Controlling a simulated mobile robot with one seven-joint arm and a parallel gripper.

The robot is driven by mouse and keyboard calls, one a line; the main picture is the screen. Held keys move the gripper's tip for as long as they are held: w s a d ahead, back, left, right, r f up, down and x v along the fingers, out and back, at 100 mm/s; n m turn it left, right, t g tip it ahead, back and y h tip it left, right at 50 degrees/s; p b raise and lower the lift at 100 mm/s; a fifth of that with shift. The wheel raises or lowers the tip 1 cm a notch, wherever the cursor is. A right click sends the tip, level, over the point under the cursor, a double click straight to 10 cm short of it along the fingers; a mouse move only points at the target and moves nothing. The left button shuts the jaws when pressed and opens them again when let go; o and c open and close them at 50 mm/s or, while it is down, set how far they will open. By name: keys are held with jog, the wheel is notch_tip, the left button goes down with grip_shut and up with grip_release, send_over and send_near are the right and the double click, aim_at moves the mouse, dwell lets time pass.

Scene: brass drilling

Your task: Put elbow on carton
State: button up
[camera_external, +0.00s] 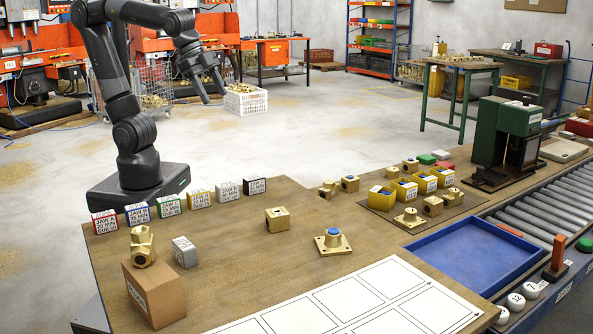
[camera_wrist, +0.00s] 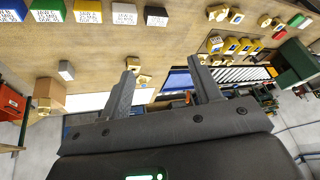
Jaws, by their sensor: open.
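A brass elbow-like fitting (camera_external: 142,246) rests on top of the brown cardboard carton (camera_external: 155,292) at the front left of the table. In the wrist view the carton (camera_wrist: 49,92) is at the left, with the brass fitting (camera_wrist: 42,110) at its lower end. My gripper (camera_external: 213,88) is raised behind the table, well away from the carton. Its two fingers (camera_wrist: 163,78) are apart with nothing held between them. Another brass block (camera_external: 277,219) sits alone mid-table; I cannot tell whether it is also an elbow.
A grey labelled block (camera_external: 184,252) stands beside the carton. Coloured labelled blocks (camera_external: 168,206) line the table's back left edge. A brass flange with a blue centre (camera_external: 333,241) stands mid-table. Yellow bins (camera_external: 404,190), a blue tray (camera_external: 470,252) and a green press (camera_external: 503,140) are at the right.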

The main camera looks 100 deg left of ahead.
jog(key=s+a+f+n, duration=0.3)
jog(key=s+a+f, duration=0.2)
jog(key=s+a, duration=0.4)
jog(key=shift+s+a+n, duration=0.15)
jog(key=shift+n, duration=0.25)
jog(key=shift+r, duration=0.1)
dwell(0.5)
